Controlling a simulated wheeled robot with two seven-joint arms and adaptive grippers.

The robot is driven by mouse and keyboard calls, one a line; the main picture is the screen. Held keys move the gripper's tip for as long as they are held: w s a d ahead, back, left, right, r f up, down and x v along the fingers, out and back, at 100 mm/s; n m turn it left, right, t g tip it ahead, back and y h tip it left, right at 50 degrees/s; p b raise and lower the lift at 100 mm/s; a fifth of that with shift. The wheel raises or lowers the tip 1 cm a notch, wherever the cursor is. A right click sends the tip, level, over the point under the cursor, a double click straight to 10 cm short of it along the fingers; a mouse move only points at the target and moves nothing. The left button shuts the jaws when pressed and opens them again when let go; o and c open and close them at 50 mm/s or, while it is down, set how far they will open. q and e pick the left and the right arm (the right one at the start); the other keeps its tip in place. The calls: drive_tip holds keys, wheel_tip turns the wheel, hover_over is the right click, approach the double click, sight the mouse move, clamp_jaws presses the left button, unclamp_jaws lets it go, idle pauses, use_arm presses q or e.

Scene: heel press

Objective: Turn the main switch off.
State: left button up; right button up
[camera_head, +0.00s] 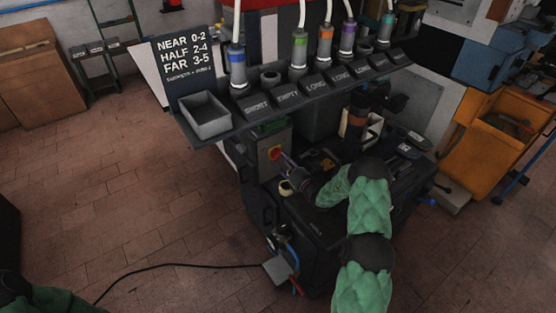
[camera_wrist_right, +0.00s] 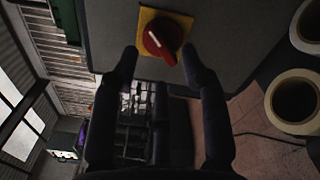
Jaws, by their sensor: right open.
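The main switch (camera_head: 276,153) is a red rotary knob on a yellow plate, on the side of a grey box on the machine. In the right wrist view the red knob (camera_wrist_right: 163,40) has a pale line on its grip and sits at an angle on the yellow plate. My right gripper (camera_head: 285,172) is close to the switch in the head view. In the right wrist view its two dark fingers (camera_wrist_right: 160,68) are open and apart, one on each side below the knob, with nothing between them. My left gripper is not clearly visible; only part of my left arm shows at the lower left.
A black machine bench (camera_head: 300,235) carries the switch box. Above is a shelf with a grey bin (camera_head: 206,115) and several labelled tubes. Pale rolls (camera_wrist_right: 295,100) lie at the right in the wrist view. A cable (camera_head: 180,266) crosses the floor.

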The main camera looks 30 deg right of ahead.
sight(278, 156)
drive_tip(key=shift+w+a+b, duration=0.2)
drive_tip(key=shift+w+b, duration=0.35)
drive_tip(key=shift+w, duration=1.7)
clamp_jaws()
